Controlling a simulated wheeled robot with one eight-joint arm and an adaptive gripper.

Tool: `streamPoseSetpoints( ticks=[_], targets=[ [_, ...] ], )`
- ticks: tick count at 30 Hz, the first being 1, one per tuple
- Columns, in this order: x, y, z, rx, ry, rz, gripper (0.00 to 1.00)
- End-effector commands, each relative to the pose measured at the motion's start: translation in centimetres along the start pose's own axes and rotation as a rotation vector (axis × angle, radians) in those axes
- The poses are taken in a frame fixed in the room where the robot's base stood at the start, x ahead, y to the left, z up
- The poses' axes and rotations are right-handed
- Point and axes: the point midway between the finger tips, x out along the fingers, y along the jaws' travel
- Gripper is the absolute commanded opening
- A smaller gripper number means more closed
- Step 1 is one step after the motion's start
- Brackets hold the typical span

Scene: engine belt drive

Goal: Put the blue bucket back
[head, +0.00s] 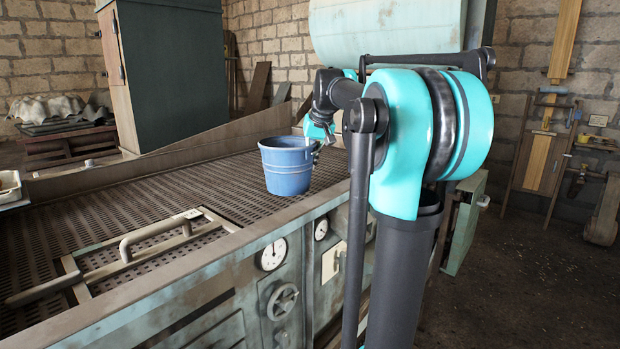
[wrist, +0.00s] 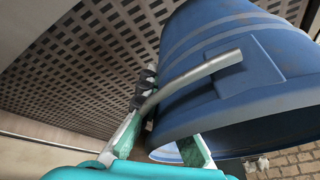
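The blue bucket (head: 287,167) is upright over the perforated metal top of the long machine. In the head view I cannot tell whether its base touches the grating. My gripper (head: 322,138) is at the bucket's right rim, partly hidden by my arm. In the wrist view the bucket (wrist: 195,75) fills the upper right, with a grey bar-like handle (wrist: 195,75) across its outside. My gripper (wrist: 160,120) straddles the rim: one finger is outside by the handle, the other reaches toward the inside, its tip hidden. Whether the fingers press on the wall is not clear.
The machine's grating (head: 130,210) is mostly clear left of the bucket. A hatch with a raised handle (head: 155,238) lies nearer. Gauges (head: 271,254) and a valve wheel (head: 284,301) are on the front side. A tall dark cabinet (head: 172,75) stands behind.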

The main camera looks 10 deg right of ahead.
Motion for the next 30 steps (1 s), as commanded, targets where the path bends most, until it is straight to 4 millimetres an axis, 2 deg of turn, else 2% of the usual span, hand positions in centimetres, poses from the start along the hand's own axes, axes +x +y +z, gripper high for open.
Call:
streamPoseSetpoints(
  ticks=[8, 15, 26, 30],
  targets=[
    [1.9, 0.3, 0.7, 0.0, 0.0, 0.0, 0.0],
    [4.6, 0.7, 1.8, 0.0, 0.0, 0.0, 0.0],
    [4.9, 0.8, 1.9, 0.0, 0.0, 0.0, 0.0],
    [4.9, 0.8, 1.9, 0.0, 0.0, 0.0, 0.19]
  ],
)
